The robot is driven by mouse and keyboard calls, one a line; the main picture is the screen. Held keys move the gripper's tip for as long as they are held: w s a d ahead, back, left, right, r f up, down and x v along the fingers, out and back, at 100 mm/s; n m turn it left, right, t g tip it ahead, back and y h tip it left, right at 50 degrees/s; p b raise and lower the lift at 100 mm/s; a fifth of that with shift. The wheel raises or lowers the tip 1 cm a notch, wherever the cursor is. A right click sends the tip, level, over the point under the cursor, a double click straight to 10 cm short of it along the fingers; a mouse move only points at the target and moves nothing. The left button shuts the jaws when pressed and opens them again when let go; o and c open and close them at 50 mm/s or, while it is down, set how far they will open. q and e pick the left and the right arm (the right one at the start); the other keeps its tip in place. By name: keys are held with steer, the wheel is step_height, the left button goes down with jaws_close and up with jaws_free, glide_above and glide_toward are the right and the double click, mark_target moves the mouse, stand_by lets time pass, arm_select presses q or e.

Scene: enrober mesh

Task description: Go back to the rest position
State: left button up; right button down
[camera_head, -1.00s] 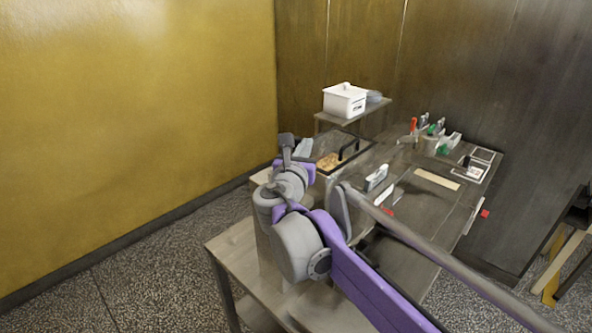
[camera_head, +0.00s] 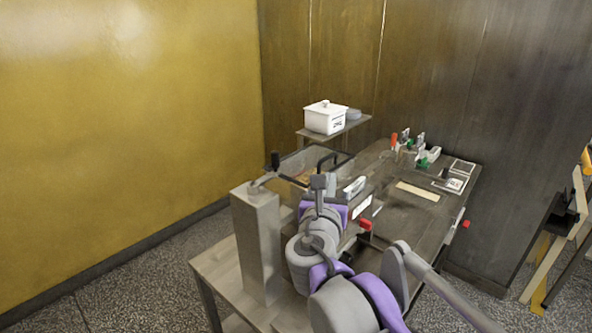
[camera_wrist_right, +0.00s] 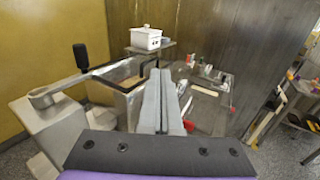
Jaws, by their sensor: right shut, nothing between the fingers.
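My right gripper (camera_head: 319,181) stands over the near part of the grey work table (camera_head: 425,222) in the head view. In the right wrist view its two grey fingers (camera_wrist_right: 161,75) lie together with nothing between them. It is clear of the objects, as far as the views show. My left gripper is in neither view.
A tall grey post (camera_head: 258,245) with a black-knobbed crank (camera_head: 275,160) stands close left of my right arm. Behind is a clear-walled tank with a black handle. A white lidded box (camera_head: 325,118) is on a small shelf. Several small tools and a pale strip (camera_head: 418,191) lie on the table.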

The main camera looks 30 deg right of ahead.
steer(key=s+a+f+m+g+y, duration=0.2)
steer(key=s+f+m+g, duration=0.15)
steer(key=f+m, duration=0.55)
steer(key=s+a+f+m+g+y, duration=0.2)
steer(key=s+f+m, duration=0.4)
steer(key=f, duration=0.4)
steer(key=s+a+f+m+g+y, duration=0.1)
steer(key=s+a+f+m+y, duration=0.2)
steer(key=a+f+m, duration=0.3)
steer(key=s+a+f+m+g+y, duration=0.1)
steer(key=s+a+f+m+y, duration=0.3)
steer(key=a+f+m, duration=0.2)
step_height(320, 180, down, 3)
steer(key=shift+a+r+m+y, duration=0.2)
steer(key=shift+a+m+y, duration=0.15)
steer(key=shift+a, duration=0.3)
steer(key=shift+s+g, duration=0.1)
steer(key=shift+g, duration=0.15)
